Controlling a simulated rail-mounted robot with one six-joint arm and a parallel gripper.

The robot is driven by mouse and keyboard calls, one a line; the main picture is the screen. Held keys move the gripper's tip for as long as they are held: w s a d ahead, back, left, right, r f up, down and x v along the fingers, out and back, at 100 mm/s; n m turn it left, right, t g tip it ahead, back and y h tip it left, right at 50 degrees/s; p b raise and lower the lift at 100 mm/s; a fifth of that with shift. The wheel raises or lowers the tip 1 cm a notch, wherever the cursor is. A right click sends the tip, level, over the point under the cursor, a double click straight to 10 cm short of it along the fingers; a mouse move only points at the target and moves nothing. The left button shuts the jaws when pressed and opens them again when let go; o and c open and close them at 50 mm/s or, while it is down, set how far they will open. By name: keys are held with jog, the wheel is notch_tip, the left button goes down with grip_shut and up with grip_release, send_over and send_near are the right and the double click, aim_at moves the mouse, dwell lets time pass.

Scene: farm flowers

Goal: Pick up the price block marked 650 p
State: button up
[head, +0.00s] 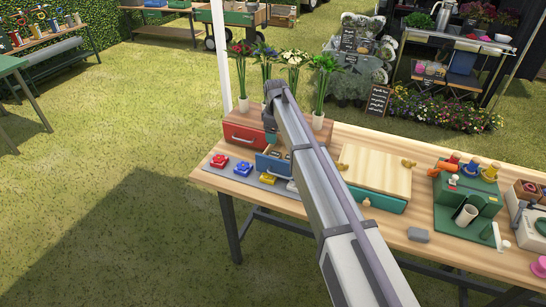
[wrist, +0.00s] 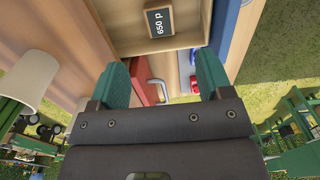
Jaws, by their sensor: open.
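The price block marked 650 p (wrist: 159,21) is a small dark block with white lettering and a pale edge. It lies inside an open wooden drawer with a blue front (wrist: 229,28), at the top of the wrist view. The open blue drawer (head: 268,164) also shows in the head view, partly behind my arm. My gripper (wrist: 163,72) has its two green fingers spread wide apart with nothing between them. The block appears beyond the fingertips, apart from them.
A red drawer front (head: 244,135) with a handle is beside the open drawer. Red, blue and yellow pieces (head: 243,168) sit on a grey strip at the table's front edge. Flower vases (head: 243,104) stand behind. A wooden-topped teal box (head: 375,168) is to the right.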

aim_at(275, 154)
notch_tip(275, 154, down, 11)
jog(key=b, duration=1.1)
jog(key=shift+f, duration=0.2)
jog(key=shift+r, duration=0.25)
jog(key=c, duration=1)
